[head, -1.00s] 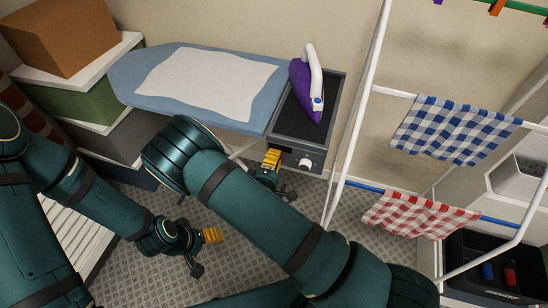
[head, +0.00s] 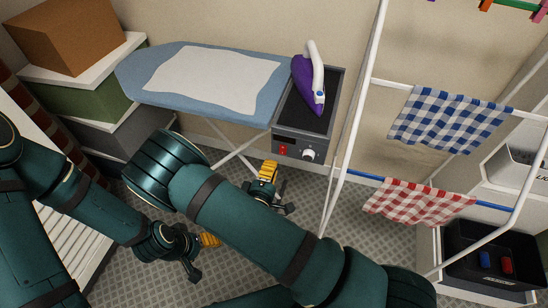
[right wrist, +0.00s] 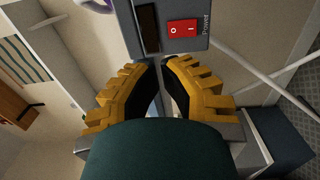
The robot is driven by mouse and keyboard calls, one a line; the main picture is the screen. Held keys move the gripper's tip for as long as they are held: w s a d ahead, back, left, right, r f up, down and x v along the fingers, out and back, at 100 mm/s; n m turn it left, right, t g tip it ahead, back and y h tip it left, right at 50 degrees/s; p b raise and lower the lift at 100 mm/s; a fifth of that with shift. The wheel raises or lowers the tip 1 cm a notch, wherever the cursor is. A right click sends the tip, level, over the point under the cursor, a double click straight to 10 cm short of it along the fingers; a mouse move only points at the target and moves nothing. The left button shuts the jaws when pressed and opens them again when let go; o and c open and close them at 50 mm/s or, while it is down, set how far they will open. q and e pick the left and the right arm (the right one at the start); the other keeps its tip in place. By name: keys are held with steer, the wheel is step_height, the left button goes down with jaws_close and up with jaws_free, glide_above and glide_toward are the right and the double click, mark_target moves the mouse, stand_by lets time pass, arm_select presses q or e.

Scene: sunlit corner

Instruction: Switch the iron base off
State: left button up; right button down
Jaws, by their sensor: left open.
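The iron base (head: 322,123) is a dark box at the end of the ironing board. A purple and white iron (head: 309,82) stands on it. Its front panel has a red power switch (head: 284,150) and a white knob (head: 308,155). In the right wrist view the red rocker switch (right wrist: 182,28), marked O and I beside "Power", lies just beyond my fingertips. I cannot tell which side is pressed. My right gripper (head: 268,168) is below and left of the switch, apart from it, fingertips together (right wrist: 162,64) and empty. My left gripper (head: 210,240), open, is low, partly hidden by my right arm.
The ironing board (head: 195,112) with a white cloth is left of the base. A white drying rack (head: 345,145) with checked cloths stands close on the right. Stacked boxes (head: 80,100) are at the left. A black bin (head: 500,240) is at lower right.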

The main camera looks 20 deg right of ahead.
steer(key=shift+r+v, duration=0.15)
steer(key=shift+v, duration=1.2)
steer(key=shift+r+v, duration=0.2)
steer(key=shift+v, duration=1.1)
steer(key=s+f+m+g+y, duration=0.3)
steer(key=f+m+g+y, duration=0.45)
steer(key=f, duration=0.35)
steer(key=s+r+m+g+y, duration=0.3)
steer(key=s+m+g+y, duration=0.2)
steer(key=s+g+y, duration=0.1)
steer(key=shift+s+a, duration=0.4)
steer(key=shift+s, duration=0.15)
steer(key=shift+y, duration=0.25)
